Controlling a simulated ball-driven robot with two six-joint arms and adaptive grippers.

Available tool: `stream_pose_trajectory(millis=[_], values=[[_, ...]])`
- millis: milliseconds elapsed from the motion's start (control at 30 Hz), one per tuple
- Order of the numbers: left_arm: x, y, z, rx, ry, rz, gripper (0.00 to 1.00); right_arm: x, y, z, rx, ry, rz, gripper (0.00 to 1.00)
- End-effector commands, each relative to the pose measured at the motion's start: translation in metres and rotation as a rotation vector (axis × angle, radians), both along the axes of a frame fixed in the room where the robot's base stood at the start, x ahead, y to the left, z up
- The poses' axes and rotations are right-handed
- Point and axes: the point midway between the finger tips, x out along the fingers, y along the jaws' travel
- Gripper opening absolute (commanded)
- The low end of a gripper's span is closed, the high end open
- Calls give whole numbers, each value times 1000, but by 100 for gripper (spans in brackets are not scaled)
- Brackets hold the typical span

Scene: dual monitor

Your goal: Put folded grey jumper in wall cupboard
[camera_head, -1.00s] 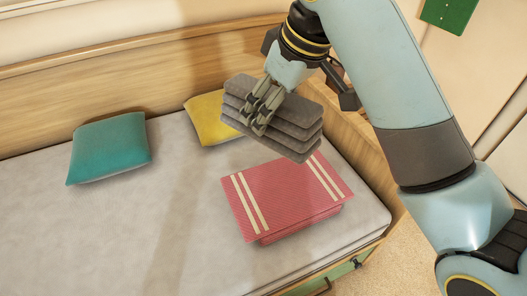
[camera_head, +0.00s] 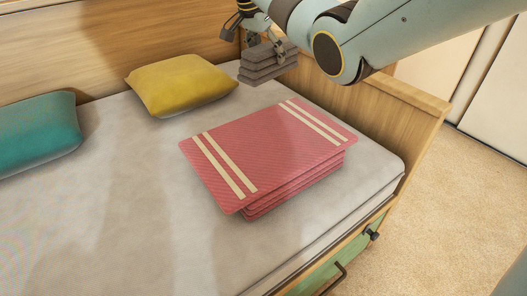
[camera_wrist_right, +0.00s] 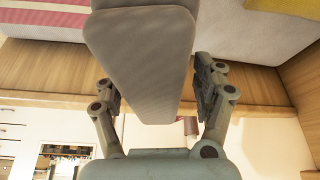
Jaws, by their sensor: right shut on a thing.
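The folded grey jumper (camera_head: 270,66), a stack of several layers, is held in the air above the far corner of the bed. My right gripper (camera_head: 262,44) is shut on it. In the right wrist view the jumper (camera_wrist_right: 145,60) lies between the two fingers of my right gripper (camera_wrist_right: 157,88). It hides part of the scene behind it. I cannot make out the wall cupboard in the current views. My left gripper is not in view.
A folded red blanket with cream stripes (camera_head: 262,152) lies on the bed (camera_head: 110,235). A yellow pillow (camera_head: 180,84) and a teal pillow (camera_head: 35,130) lie near the wooden headboard (camera_head: 150,40). A wooden end board (camera_head: 385,115) stands on the right; carpet (camera_head: 450,200) lies beyond.

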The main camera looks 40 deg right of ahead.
Motion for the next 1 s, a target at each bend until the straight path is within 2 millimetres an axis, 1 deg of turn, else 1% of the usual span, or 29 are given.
stream_pose_trajectory(millis=[33, 133, 233, 267, 367, 400, 500, 633, 733, 800, 867, 1000], values=[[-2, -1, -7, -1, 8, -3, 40, 2, -11, -17, -2, 6, -58, 25], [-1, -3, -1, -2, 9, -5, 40, 3, -25, -23, -2, 4, -150, 25], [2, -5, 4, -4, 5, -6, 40, 4, -32, -28, -3, 1, -201, 25], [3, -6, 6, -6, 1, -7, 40, 4, -33, -32, -2, 2, -209, 25], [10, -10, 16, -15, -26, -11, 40, 3, -34, -53, -2, 6, -221, 25], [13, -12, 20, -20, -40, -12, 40, 3, -34, -62, -2, 5, -221, 25], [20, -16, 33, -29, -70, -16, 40, 3, -34, -78, -2, 5, -218, 25], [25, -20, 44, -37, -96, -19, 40, 3, -34, -88, -2, 2, -217, 25], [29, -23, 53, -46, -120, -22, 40, 3, -34, -105, -2, 3, -217, 25], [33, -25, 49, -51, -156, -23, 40, 3, -34, -118, -2, 4, -216, 25], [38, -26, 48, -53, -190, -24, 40, 3, -34, -124, -2, 3, -217, 25], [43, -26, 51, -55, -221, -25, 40, 4, -34, -125, -2, -1, -216, 25]])
